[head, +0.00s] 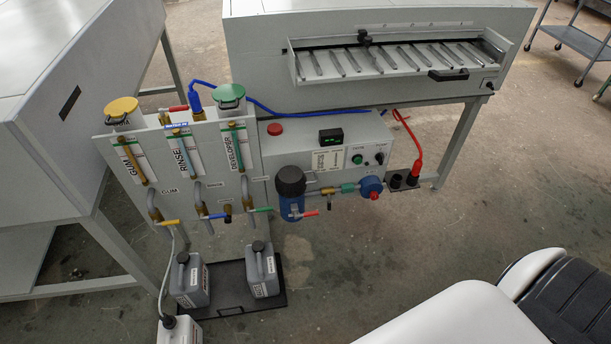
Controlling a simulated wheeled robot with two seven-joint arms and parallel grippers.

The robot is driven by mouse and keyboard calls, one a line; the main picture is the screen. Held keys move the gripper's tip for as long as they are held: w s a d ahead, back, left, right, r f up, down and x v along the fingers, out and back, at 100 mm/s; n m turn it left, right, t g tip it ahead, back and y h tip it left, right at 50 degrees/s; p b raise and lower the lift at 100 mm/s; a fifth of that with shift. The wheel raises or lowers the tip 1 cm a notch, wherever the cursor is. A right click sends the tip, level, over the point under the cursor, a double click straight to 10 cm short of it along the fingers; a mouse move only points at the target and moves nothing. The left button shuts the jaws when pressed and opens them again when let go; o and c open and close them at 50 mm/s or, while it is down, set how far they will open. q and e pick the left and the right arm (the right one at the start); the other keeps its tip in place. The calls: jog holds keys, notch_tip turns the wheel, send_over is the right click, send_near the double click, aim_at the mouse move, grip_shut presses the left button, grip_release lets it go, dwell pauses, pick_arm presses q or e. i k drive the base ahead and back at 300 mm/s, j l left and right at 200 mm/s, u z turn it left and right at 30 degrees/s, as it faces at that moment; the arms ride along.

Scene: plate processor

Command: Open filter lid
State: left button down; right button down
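The filter has a blue body (291,208) and a round black lid (290,179). It is mounted on the front of the grey plate processor panel, near the middle of the head view. The lid sits on top of the blue body. A red-handled valve (304,214) is at the filter's front. Neither of my grippers is in view, and nothing touches the lid.
Pipes and a blue pump (371,187) extend right of the filter. Grey canisters (188,279) stand below on a black tray (232,308). Floor in front is clear.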

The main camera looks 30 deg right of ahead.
aim_at(296, 177)
jog(key=z, duration=1.1)
